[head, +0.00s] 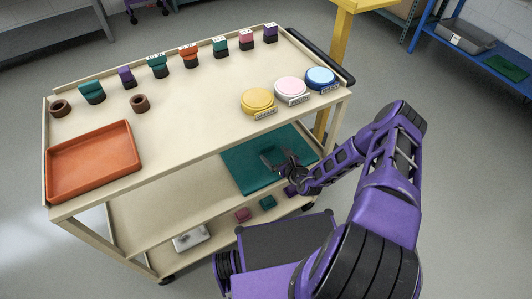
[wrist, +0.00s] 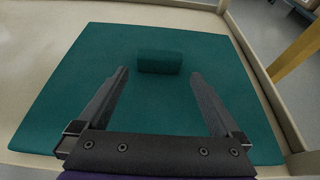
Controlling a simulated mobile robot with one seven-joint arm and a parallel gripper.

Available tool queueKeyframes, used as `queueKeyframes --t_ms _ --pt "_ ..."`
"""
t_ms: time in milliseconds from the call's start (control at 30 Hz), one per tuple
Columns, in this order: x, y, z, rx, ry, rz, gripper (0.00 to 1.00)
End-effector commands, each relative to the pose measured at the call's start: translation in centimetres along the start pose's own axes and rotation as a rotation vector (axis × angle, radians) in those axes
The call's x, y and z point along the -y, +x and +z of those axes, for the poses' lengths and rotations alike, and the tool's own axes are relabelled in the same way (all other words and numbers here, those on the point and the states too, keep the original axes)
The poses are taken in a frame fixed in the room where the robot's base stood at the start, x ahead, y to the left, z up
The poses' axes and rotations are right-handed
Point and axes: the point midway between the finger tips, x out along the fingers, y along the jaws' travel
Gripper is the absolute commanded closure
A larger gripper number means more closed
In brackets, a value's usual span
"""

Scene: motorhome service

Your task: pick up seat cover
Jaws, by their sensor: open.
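The seat cover (head: 248,177), a flat teal sheet, lies on the shelf below the cart's top. In the wrist view the seat cover (wrist: 75,75) spreads flat under my gripper, with a raised teal block (wrist: 160,62) on its middle. My gripper (head: 279,157) is open and empty above the seat cover in the head view. In the wrist view my gripper (wrist: 159,76) has one fingertip to the left of the raised block and one to the right, with gaps on both sides. I cannot tell how high the fingertips are above the sheet.
The cart's top (head: 190,100) overhangs the shelf. It holds an orange tray (head: 95,160), round tins such as the yellow one (head: 257,101), and several small coloured pieces. A yellow post (head: 335,60) stands behind.

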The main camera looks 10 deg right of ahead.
Motion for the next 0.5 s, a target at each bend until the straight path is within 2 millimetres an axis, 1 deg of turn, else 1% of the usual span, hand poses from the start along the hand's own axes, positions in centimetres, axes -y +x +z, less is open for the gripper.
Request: queueKeyframes --t_ms 33,100,267,500 --pt "0.0 0.7 -0.1 0.001 0.000 0.000 0.00" --pt "0.0 1.3 -0.1 0.000 0.000 0.000 0.00" --pt "-0.1 2.2 0.0 0.001 0.000 0.001 0.00" --pt "-0.3 5.8 0.2 0.001 0.000 0.000 0.00"
